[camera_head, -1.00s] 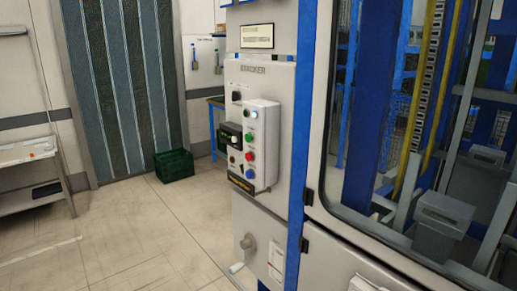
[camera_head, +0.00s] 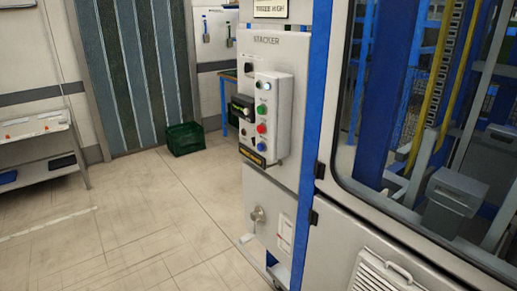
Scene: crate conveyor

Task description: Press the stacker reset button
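The stacker control box (camera_head: 284,112) is a pale grey box on the cabinet front, below a "STACKER" label. On its face, top to bottom, are a pale round lamp or button (camera_head: 266,86), a green button (camera_head: 261,110), a red button (camera_head: 261,128) and a blue button (camera_head: 262,146). Their small labels are too small to read, so I cannot tell which is the reset. Neither of my grippers is in view, and nothing covers the box.
The stacker cabinet (camera_head: 270,190) has a blue corner post (camera_head: 313,120) and a glazed machine housing to its right. A green crate (camera_head: 185,138) sits on the floor by the strip curtain (camera_head: 130,75). A grey shelf (camera_head: 40,160) stands left. The floor between is clear.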

